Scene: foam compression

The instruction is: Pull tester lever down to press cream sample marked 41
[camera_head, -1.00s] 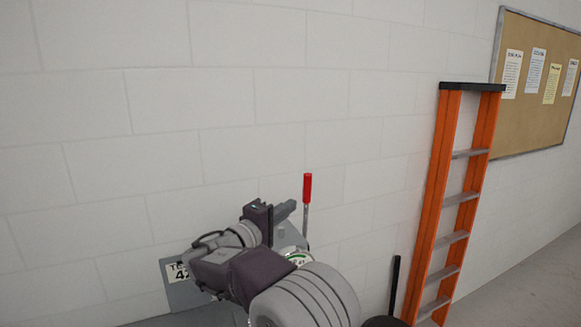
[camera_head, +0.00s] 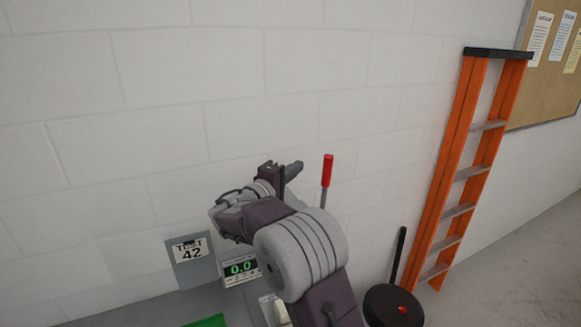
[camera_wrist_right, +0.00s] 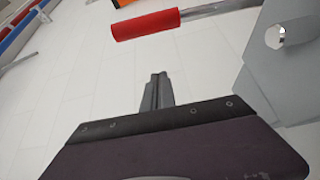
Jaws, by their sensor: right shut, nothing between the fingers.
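The tester lever has a red grip (camera_head: 327,170) on a thin metal rod and stands nearly upright. The red grip also shows at the top of the right wrist view (camera_wrist_right: 146,24). My right gripper (camera_head: 294,170) is shut and empty, just left of the grip in the head view and apart from it. In the wrist view its closed fingers (camera_wrist_right: 157,90) lie below the grip. The tester's display (camera_head: 240,268) reads 0.0. My right arm hides most of the tester. No sample marked 41 can be made out. My left gripper is out of view.
A green patch (camera_head: 207,321) lies at the bottom edge on the grey bench. An orange ladder (camera_head: 465,170) leans at the right. A black round object (camera_head: 393,306) sits at lower right.

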